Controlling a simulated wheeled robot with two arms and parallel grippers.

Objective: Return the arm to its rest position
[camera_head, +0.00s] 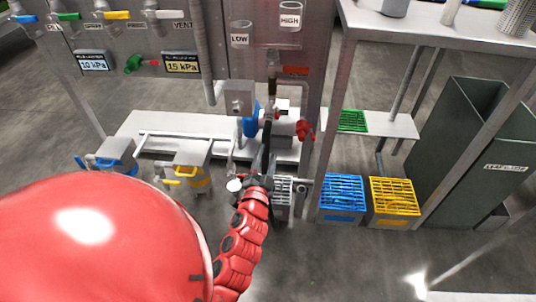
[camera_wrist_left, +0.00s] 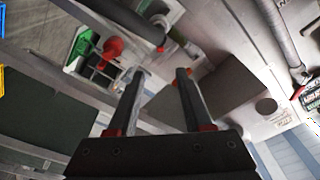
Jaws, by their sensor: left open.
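My left arm (camera_head: 238,252), red and segmented, comes in from the bottom and reaches forward to the piping below the steel panel. My left gripper (camera_head: 265,160) is at its far end, in front of the pump and valve area, and shows small and dark against the pipes. In the left wrist view the gripper (camera_wrist_left: 157,76) has its two fingers apart with nothing held between them. Whether the fingertips touch any pipe I cannot tell. My right gripper is in neither view.
A red valve handle (camera_head: 305,130) and a blue valve part (camera_head: 250,120) sit close to the gripper. A blue crate (camera_head: 342,212) and a yellow crate (camera_head: 395,211) stand to the right, beside a table leg. A dark green bin (camera_head: 462,130) is farther right. Open floor lies in front.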

